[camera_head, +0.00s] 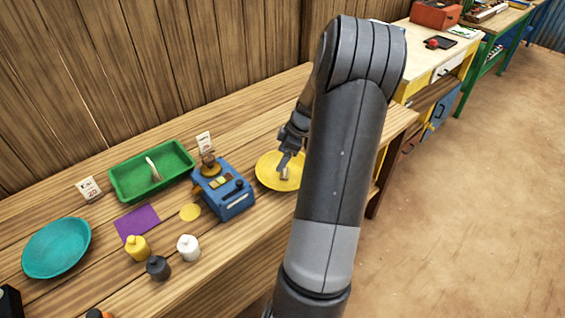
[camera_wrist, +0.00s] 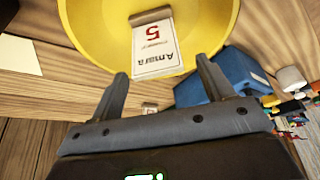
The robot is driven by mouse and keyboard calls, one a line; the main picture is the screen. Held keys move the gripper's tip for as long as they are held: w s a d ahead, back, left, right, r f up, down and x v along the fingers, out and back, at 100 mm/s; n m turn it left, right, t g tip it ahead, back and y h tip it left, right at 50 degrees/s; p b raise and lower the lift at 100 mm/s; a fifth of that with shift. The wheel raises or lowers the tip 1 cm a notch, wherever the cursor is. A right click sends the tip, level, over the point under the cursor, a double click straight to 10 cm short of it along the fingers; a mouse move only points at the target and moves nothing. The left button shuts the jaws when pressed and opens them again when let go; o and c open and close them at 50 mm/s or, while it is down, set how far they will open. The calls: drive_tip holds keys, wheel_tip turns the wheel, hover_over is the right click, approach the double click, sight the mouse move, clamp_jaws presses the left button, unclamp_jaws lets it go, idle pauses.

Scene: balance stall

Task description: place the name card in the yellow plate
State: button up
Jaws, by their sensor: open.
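The name card (camera_wrist: 153,45), white with "Amara" and a red 5, shows inside the yellow plate (camera_wrist: 85,20) in the wrist view, near the rim closest to my gripper. In the head view the card (camera_head: 285,174) is a small pale shape on the yellow plate (camera_head: 265,172), partly hidden by my gripper. My gripper (camera_wrist: 160,66) is open, with its two fingers apart and nothing held between them. In the head view my gripper (camera_head: 284,160) is just above the plate. Whether a finger touches the card cannot be told.
A blue scale (camera_head: 232,198) stands just left of the plate. Further left are a green tray (camera_head: 125,178), a purple sheet (camera_head: 137,222), a teal plate (camera_head: 57,248), a "Kai 20" card (camera_head: 88,188) and several small bottles. Another card (camera_head: 204,142) stands behind the scale.

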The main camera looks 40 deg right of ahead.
drive_tip(key=shift+r, duration=1.2)
drive_tip(key=s+a+r+m+h, duration=0.2)
drive_tip(key=a+r, duration=0.5)
drive_tip(key=a, duration=0.3)
drive_tip(key=s+a+r+m+h, duration=0.1)
drive_tip(key=a+r+m, duration=0.1)
drive_tip(key=a+r, duration=0.65)
drive_tip(key=s+a+r+m+t, duration=0.1)
drive_tip(key=s+a+r+m, duration=0.1)
drive_tip(key=s+a, duration=0.5)
drive_tip(key=s+a+r+m+t, duration=0.1)
drive_tip(key=s+a+r+m, duration=0.1)
drive_tip(key=s+a, duration=0.5)
drive_tip(key=shift+s+a+r+m, duration=0.2)
drive_tip(key=shift+s+a+m, duration=0.05)
drive_tip(key=shift+a+m, duration=0.25)
